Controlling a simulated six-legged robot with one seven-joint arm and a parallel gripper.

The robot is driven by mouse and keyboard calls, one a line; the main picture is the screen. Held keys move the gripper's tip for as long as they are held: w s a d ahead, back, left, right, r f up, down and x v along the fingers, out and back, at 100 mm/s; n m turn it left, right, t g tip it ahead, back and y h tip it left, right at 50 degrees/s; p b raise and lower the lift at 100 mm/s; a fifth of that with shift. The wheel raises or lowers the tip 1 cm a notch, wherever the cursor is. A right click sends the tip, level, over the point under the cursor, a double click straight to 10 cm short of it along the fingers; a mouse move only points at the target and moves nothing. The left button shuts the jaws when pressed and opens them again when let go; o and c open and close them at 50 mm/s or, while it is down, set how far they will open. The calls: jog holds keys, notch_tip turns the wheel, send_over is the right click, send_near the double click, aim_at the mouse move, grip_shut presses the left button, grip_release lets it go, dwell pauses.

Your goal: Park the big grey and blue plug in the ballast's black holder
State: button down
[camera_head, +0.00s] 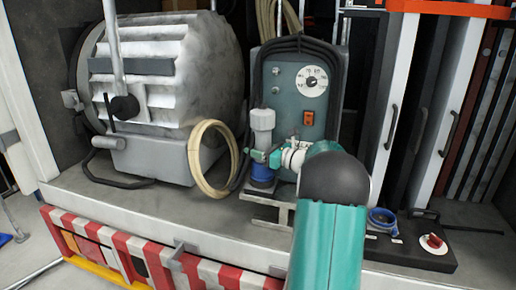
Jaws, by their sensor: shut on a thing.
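The big plug (263,119) has a grey upper body and a blue lower collar, and is upright in front of the ballast's lower left. My gripper (265,155) reaches in from the right and is shut around its middle. The ballast (285,93) is a blue-grey box with a black frame, a white dial and an orange switch. A dark part shows just under the blue collar; I cannot tell whether it is the black holder or whether the plug touches it. My arm hides the ballast's lower right.
A large grey lamp (150,90) stands at left. A coiled cream cable (212,158) is close to the plug's left. A black board (405,248) with a blue ring (382,219) and red knob lies at right. The truck bed's striped edge (150,262) runs along the front.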

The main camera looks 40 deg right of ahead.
aim_at(258, 135)
jog(key=shift+c, duration=2.4)
grip_release()
jog(key=shift+o, duration=1.3)
jog(key=shift+f, duration=0.1)
jog(key=shift+d, duration=0.1)
jog(key=shift+r, duration=2.6)
